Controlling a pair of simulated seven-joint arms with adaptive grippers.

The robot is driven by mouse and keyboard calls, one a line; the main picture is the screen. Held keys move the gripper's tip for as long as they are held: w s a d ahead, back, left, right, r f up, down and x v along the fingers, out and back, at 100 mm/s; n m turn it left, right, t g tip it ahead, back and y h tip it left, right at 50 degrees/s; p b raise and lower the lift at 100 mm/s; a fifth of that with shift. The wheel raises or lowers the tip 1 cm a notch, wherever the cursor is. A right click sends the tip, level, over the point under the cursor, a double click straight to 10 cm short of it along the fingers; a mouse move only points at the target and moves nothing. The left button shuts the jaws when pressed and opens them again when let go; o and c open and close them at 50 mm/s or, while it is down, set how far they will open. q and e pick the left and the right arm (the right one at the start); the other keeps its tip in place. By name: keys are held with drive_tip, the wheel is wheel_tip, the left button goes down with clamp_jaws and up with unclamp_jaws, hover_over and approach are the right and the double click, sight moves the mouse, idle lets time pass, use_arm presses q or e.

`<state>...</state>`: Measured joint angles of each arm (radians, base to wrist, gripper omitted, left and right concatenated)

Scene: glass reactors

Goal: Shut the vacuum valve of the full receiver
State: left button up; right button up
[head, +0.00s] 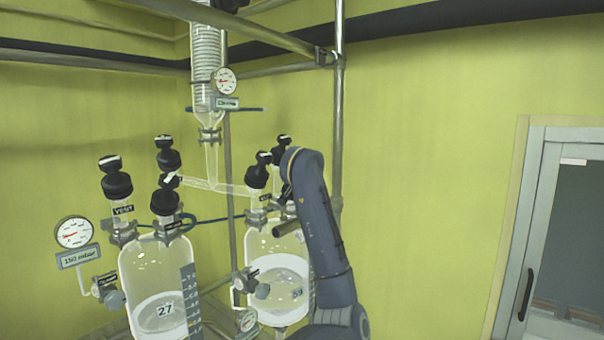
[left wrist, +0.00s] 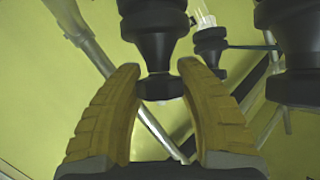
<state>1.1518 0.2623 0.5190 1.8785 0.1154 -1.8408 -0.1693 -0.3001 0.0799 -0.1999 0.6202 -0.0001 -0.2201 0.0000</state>
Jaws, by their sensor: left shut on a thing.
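The right glass receiver (head: 262,249), with clear liquid up to about the middle, stands partly behind my left arm. The left receiver (head: 143,262) holds a lower level. Black valve knobs (head: 258,176) stand on the right receiver, and more black valve knobs (head: 117,183) on the left one. In the left wrist view, my left gripper (left wrist: 160,70) has its two yellow fingers either side of a black valve knob (left wrist: 155,40) and is shut on it. In the head view the fingers are hidden by my arm, so I cannot tell for certain which valve it is. My right gripper is not in view.
Two more black knobs (left wrist: 298,45) (left wrist: 210,42) are close by on the right in the wrist view. A glass condenser (head: 206,70) hangs above, with a steel post (head: 338,110) behind my arm. A dial gauge (head: 73,232) stands left. The right side is clear up to the door (head: 560,230).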

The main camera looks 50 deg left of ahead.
use_arm(q)
drive_tip(key=m+t+h, duration=0.1)
drive_tip(key=m+h, duration=0.4)
drive_tip(key=shift+w+m+t+h, duration=0.1)
drive_tip(key=shift+m+t+h, duration=0.3)
drive_tip(key=shift+m+g+h, duration=0.5)
drive_tip(key=shift+m+h, duration=1.4)
drive_tip(key=shift+h, duration=0.3)
drive_tip(key=o, duration=1.3)
drive_tip(key=v, duration=1.2)
